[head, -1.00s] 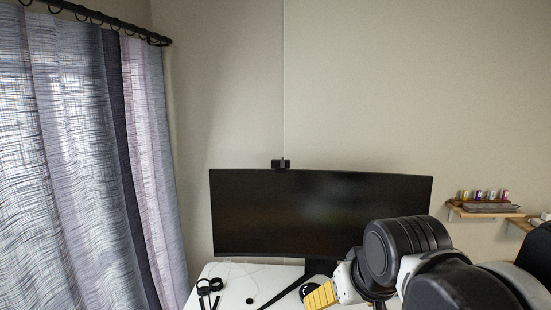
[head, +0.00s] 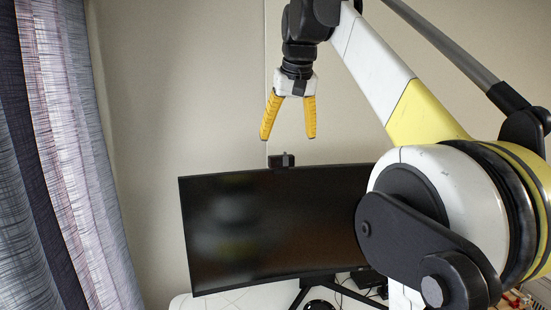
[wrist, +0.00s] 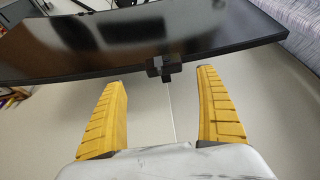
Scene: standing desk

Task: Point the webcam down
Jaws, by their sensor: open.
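The small black webcam (head: 281,160) sits on the top edge of the wide black monitor (head: 262,225), left of its middle in the head view. In the wrist view the webcam (wrist: 163,67) is on the monitor's edge, just beyond and between the fingertips. My gripper (head: 287,137) is open and empty, with yellow fingers pointing down above the webcam in the head view. The fingers appear apart from the webcam. The wrist view also shows my gripper (wrist: 160,76) with its fingers spread on both sides. Which way the lens faces is too small to tell.
A thin cable (wrist: 172,110) runs along the wall behind the webcam. The curtain (head: 80,180) hangs at the left. The white desk (head: 225,299) is below the monitor, with cables on it. Wall space around the webcam looks clear.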

